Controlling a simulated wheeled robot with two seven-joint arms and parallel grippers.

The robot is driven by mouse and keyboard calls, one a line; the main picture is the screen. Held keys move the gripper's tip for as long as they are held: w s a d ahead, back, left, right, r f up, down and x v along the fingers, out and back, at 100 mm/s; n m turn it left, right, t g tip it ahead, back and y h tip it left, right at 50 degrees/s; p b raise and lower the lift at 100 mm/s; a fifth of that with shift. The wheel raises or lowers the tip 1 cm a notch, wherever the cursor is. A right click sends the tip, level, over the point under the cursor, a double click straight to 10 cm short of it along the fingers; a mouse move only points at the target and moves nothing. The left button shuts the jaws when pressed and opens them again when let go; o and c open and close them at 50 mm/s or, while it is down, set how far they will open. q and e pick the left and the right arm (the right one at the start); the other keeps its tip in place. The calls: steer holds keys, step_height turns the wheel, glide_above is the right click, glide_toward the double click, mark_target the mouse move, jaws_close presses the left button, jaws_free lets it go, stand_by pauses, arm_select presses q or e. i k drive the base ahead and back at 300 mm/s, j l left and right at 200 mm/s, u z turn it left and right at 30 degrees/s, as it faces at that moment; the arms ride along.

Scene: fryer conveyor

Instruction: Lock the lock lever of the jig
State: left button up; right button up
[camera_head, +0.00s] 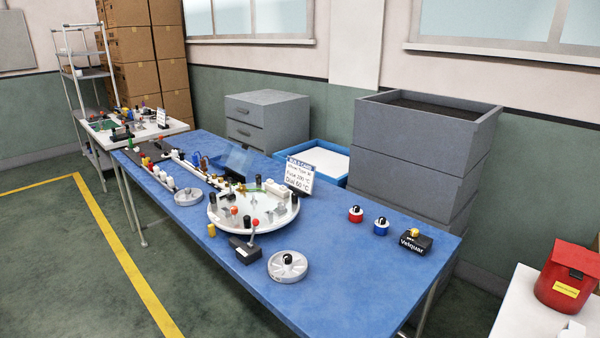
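A round white jig plate (255,237) with several black knobs, white blocks and small parts on it sits mid-table on the blue table (340,275). A lever with a red ball (255,223) rises slantwise from a black box (244,250) at the plate's front edge. Small coloured knobs, one red-orange (234,210), stand on the plate. I cannot tell which of these is the lock lever, or its state. Neither of my grippers is in view.
A grey wheel (288,266) with a black knob lies at the front; another grey disc (188,197) lies left. A sign (299,176) stands behind the plate. Red (355,214) and blue (380,226) knobs and a black "Velquar" box (416,240) are right. The front right tabletop is clear.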

mark_target(256, 222)
steer(key=i+j+z, duration=0.2)
steer(key=j+z, duration=0.15)
steer(key=j, duration=0.9)
steer(key=j+z, duration=0.3)
steer(key=j, duration=0.95)
steer(key=k+j+z, duration=0.1)
steer(key=j+z, duration=0.25)
steer(key=j, duration=0.95)
